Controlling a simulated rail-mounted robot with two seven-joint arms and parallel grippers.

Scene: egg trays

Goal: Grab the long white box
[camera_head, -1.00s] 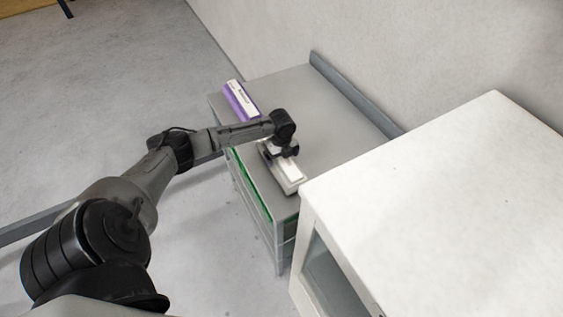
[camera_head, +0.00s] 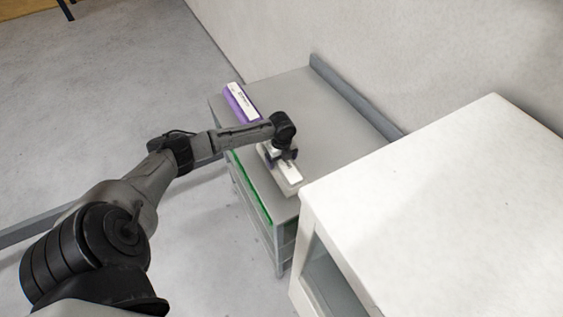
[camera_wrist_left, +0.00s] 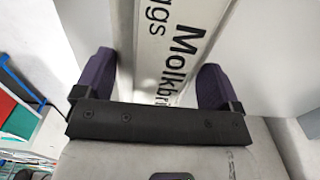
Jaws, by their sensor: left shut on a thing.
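The long white box (camera_head: 290,173) lies on the grey top of the shelf unit, near its front edge. In the left wrist view the box (camera_wrist_left: 172,40) shows dark lettering, with "Molkbr" and "ggs" readable. My left gripper (camera_head: 283,155) is over the box's far part, its fingers pointing down. The arm hides part of the box in the head view. My right gripper is not in view.
A purple and white box (camera_head: 241,102) lies at the far left end of the grey shelf unit (camera_head: 335,125). A large white cabinet (camera_head: 430,200) stands close at the right. A raised edge (camera_head: 355,95) runs along the wall side.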

